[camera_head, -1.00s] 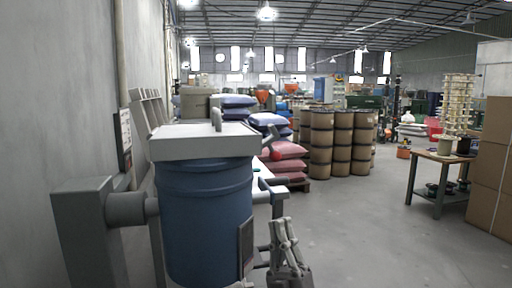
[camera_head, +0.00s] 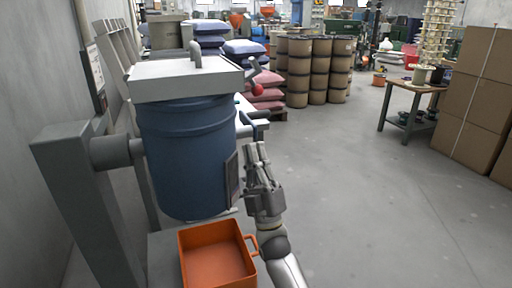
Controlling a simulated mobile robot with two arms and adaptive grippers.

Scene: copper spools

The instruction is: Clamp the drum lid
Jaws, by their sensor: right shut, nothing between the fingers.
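A blue drum (camera_head: 188,155) hangs on a grey post at the left of the head view, upright, held by a side pivot. A pale grey square lid (camera_head: 185,78) with an upright handle covers its top. My left gripper is not in view.
An orange open bin (camera_head: 216,256) stands below the drum. Stacked sacks (camera_head: 264,93) and brown drums (camera_head: 313,70) stand behind. A table with spools (camera_head: 408,103) and cardboard boxes (camera_head: 479,92) are at the right. The floor between is clear.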

